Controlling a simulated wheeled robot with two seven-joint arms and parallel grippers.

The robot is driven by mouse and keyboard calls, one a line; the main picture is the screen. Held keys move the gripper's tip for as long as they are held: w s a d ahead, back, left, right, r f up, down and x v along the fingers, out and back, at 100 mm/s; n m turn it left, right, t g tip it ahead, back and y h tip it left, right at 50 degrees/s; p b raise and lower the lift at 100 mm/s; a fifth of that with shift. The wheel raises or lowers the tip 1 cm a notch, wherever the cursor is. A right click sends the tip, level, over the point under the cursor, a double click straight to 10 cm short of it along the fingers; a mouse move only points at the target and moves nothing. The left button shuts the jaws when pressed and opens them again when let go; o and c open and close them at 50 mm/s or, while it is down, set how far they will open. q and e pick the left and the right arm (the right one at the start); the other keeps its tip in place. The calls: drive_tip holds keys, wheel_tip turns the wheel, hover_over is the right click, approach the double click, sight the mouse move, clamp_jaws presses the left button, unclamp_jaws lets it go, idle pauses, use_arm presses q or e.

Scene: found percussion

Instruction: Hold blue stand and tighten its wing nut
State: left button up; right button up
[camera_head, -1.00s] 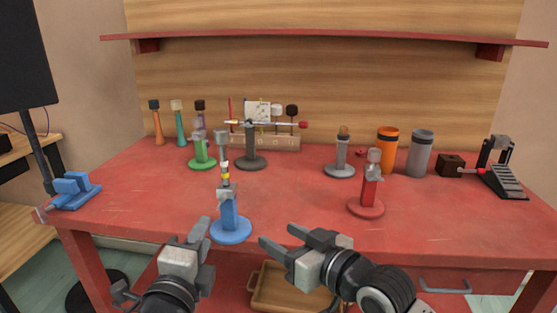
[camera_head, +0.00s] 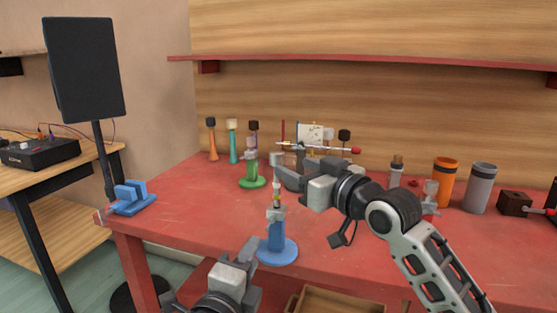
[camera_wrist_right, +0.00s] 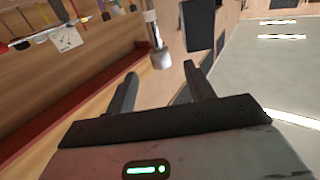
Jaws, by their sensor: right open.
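A green stand (camera_head: 252,175) is behind the blue one. A blue clamp-like block (camera_head: 132,198) lies at the table's left corner. Orange (camera_head: 445,184) and grey (camera_head: 480,190) cylinders stand at right. The table left of the blue stand is clear.

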sight(281, 161)
drive_tip(key=x, duration=0.7)
drive_tip(key=shift+w+a, duration=0.2)
drive_tip(key=shift+w, duration=0.1)
clamp_jaws()
idle(0.5)
